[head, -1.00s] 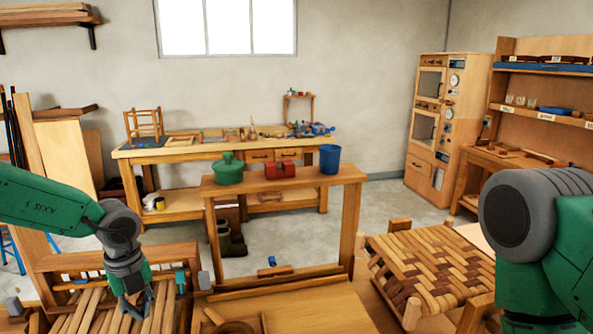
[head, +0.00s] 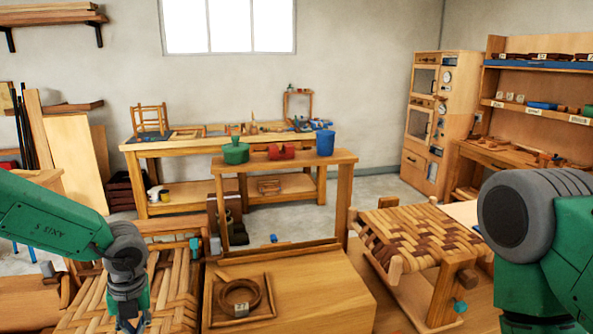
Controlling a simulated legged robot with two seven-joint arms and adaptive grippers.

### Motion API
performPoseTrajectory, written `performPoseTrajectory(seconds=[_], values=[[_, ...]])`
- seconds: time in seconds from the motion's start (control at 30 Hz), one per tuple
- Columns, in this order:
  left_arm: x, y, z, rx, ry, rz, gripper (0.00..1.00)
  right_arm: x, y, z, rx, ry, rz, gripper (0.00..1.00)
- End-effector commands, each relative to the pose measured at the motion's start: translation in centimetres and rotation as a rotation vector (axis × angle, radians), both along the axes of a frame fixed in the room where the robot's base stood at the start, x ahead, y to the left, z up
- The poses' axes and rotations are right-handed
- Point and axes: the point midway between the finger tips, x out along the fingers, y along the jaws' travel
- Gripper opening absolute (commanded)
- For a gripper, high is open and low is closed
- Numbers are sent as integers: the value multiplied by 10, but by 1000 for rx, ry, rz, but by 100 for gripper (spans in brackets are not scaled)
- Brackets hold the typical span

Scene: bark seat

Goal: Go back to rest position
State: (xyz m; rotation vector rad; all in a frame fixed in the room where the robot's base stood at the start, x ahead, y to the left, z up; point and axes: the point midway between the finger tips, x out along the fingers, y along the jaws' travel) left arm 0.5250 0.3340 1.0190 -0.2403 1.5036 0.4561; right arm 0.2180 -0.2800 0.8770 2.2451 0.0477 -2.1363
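My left gripper (head: 130,325) hangs at the lower left in the head view, over a wooden frame with bark strips (head: 95,308). Its fingertips are at or below the bottom edge, so I cannot tell whether it is open or shut. My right arm fills the right edge of the view, and its gripper is out of the picture. A woven bark seat (head: 415,237) on a wooden frame lies right of the middle, apart from my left gripper.
A small tray with a coiled strip (head: 238,298) sits on the wooden bench top (head: 320,290) in the middle. A raised shelf (head: 290,167) behind it bears a green pot (head: 235,152), a red block (head: 281,152) and a blue cup (head: 325,143). A cabinet (head: 438,120) stands at the back right.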

Motion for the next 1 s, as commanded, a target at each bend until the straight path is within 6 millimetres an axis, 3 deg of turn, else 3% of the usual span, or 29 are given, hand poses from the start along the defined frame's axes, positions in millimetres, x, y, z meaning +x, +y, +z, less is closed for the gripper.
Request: performPoseTrajectory(seconds=[0.27,0.47,0.57,0.7,0.87,0.9,1.0], values=[[-33,10,-69,182,61,-512,0,0,0,-30,0,0,0,40],[-67,11,-141,334,173,-1142,0,-1,0,-63,0,0,0,40],[-97,4,-188,397,263,-1612,0,-1,0,-87,0,0,0,40],[-154,-14,-246,412,374,-2301,0,-1,0,-118,0,1,0,40],[-231,-35,-292,327,409,-3007,0,-1,0,-148,0,1,0,40],[-248,-39,-299,-290,-389,3060,0,-1,0,-153,0,1,0,40],[-283,-46,-308,-187,-292,2821,0,-1,0,-163,0,1,0,40]])
